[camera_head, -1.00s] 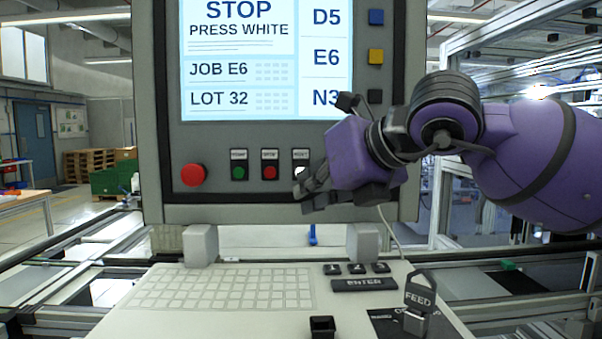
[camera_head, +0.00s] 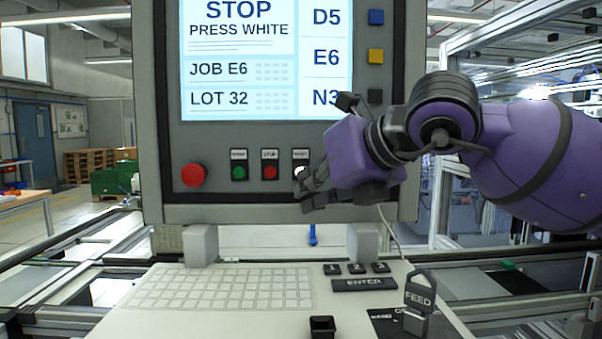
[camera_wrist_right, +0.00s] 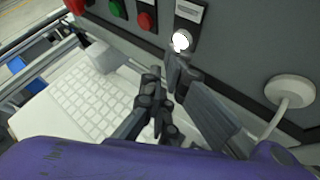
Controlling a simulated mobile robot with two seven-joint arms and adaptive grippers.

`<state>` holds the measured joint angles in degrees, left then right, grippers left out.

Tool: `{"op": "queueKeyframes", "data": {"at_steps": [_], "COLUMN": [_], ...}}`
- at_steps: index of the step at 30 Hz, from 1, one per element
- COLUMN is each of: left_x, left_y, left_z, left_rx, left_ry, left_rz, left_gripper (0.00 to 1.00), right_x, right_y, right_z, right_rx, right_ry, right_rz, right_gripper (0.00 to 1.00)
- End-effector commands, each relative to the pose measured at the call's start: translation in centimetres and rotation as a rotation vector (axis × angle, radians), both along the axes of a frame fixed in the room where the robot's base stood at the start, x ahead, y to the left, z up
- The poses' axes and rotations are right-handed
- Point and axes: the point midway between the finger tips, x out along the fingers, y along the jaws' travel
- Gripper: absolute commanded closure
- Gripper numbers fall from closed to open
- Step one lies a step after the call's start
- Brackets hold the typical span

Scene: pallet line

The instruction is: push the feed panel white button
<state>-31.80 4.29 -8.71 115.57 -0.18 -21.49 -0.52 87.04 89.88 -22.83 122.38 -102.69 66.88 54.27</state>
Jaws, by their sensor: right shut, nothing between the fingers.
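The white button (camera_head: 299,171) is the right one in a row on the grey panel (camera_head: 222,146) below the screen, partly behind my right gripper's fingers in the head view. In the right wrist view the white button (camera_wrist_right: 181,41) looks bright and sits below a small label plate. My right gripper (camera_head: 305,188) is shut and empty, in front of the panel at the button's lower right. In the right wrist view one fingertip of the gripper (camera_wrist_right: 166,78) is just below the button; I cannot tell whether it touches. My left gripper is not in view.
A green button (camera_head: 239,172), a red button (camera_head: 270,172) and a larger red knob (camera_head: 193,175) are left of the white one. A keyboard console (camera_head: 140,325) with a FEED tag (camera_head: 419,297) lies below. A cable (camera_wrist_right: 273,122) hangs from the panel at right.

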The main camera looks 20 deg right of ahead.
Motion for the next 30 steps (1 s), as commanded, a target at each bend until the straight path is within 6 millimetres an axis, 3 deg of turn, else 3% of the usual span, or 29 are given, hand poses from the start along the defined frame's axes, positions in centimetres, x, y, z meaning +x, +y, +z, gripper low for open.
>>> {"op": "queueKeyframes", "data": {"at_steps": [30], "left_x": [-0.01], "left_y": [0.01], "left_z": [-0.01], "left_rx": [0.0], "left_ry": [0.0], "left_rz": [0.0], "left_gripper": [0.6], "right_x": [1.04], "right_y": [-0.28], "right_z": [-0.01], "right_rx": [0.001], "right_ry": [0.0], "right_rz": [0.0], "right_gripper": [1.0]}}
